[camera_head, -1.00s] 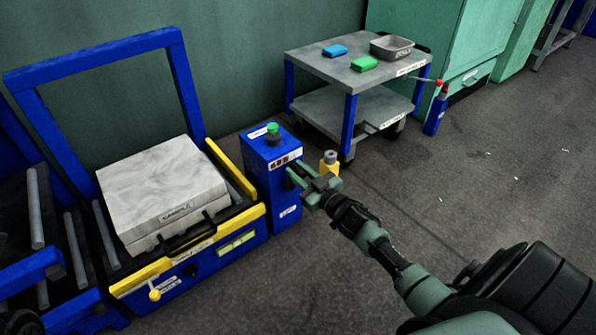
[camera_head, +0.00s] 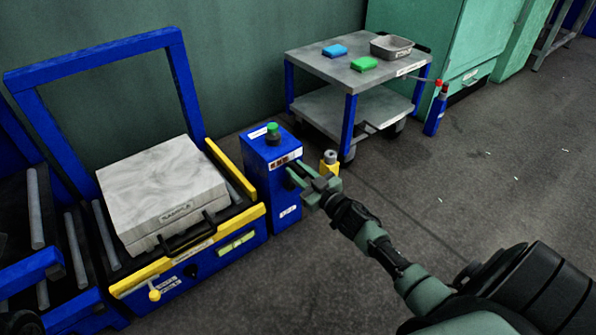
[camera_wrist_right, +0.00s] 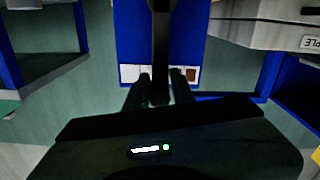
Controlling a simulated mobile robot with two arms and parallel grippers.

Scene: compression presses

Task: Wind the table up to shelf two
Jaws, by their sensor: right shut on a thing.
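A blue control box (camera_head: 266,192) stands beside the press, with a green button (camera_head: 272,134) on top and a small window strip (camera_head: 285,160) on its front. My right gripper (camera_head: 303,183) is at the box's front, shut on a dark handle. In the right wrist view the dark handle (camera_wrist_right: 161,45) stands between the two fingers (camera_wrist_right: 160,88). A pale slab labelled SAMPLE (camera_head: 160,180) lies on the press bed with a yellow edge (camera_head: 238,217). A two-level cart (camera_head: 305,63) stands behind the box. My left gripper is out of view.
The cart carries a blue block (camera_head: 335,50), a green block (camera_head: 364,64) and a grey bin (camera_head: 392,46). A yellow post (camera_head: 329,163) stands beside my right gripper. A blue frame (camera_head: 100,48) rises behind the slab. Floor at the right is clear.

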